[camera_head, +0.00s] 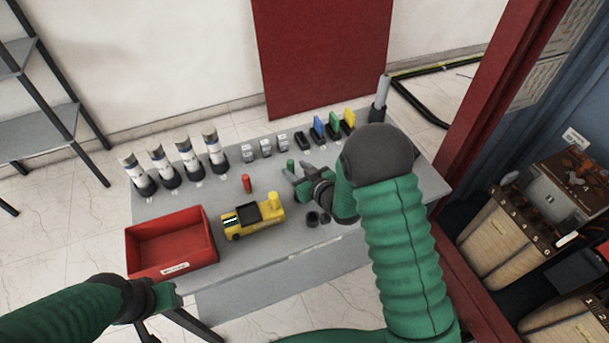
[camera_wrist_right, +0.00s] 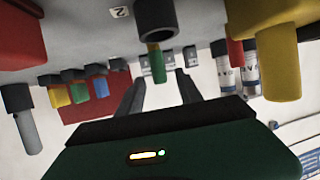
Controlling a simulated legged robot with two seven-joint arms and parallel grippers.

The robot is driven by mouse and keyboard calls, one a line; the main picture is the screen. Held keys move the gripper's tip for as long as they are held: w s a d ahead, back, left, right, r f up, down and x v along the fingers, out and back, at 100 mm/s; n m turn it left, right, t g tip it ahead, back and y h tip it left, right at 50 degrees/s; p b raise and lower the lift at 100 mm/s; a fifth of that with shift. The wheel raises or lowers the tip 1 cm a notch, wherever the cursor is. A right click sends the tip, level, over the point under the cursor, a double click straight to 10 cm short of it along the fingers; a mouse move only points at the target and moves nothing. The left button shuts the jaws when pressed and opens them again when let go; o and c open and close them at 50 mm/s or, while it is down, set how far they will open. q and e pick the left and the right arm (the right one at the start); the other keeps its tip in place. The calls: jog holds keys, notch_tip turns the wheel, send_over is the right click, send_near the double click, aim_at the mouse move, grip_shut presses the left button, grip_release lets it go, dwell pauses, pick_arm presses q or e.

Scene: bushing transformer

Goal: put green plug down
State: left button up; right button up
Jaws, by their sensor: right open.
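The green plug (camera_head: 290,164) stands upright on the grey table, just beyond the fingertips of my right gripper (camera_head: 296,182). It also shows in the upside-down right wrist view (camera_wrist_right: 158,64), between the directions of the two fingers and partly behind a black cylinder (camera_wrist_right: 155,20). My right gripper's fingers (camera_wrist_right: 160,92) are spread in that view with nothing held between them. My left gripper (camera_head: 166,297) is low at the table's front left, away from the plug; its jaw opening is not clear.
A red plug (camera_head: 247,183) stands near the yellow toy locomotive (camera_head: 254,214). A red bin (camera_head: 172,242) is at the table's left. Small black cylinders (camera_head: 318,218) stand near my right gripper. White cylinders (camera_head: 186,155) and coloured blocks (camera_head: 334,124) line the back.

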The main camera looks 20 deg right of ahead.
jog(key=s+r+m+g+h, duration=0.1)
jog(key=s+g, duration=0.4)
jog(key=s, duration=0.8)
jog(key=s+r+m+g+h+p, duration=0.1)
jog(key=s+r+g, duration=0.3)
jog(key=s, duration=1)
jog(key=shift+s+r+g+h+p, duration=0.15)
jog(key=shift+s+g+h+p, duration=0.2)
jog(key=shift+g, duration=0.55)
jog(key=shift+a, duration=0.1)
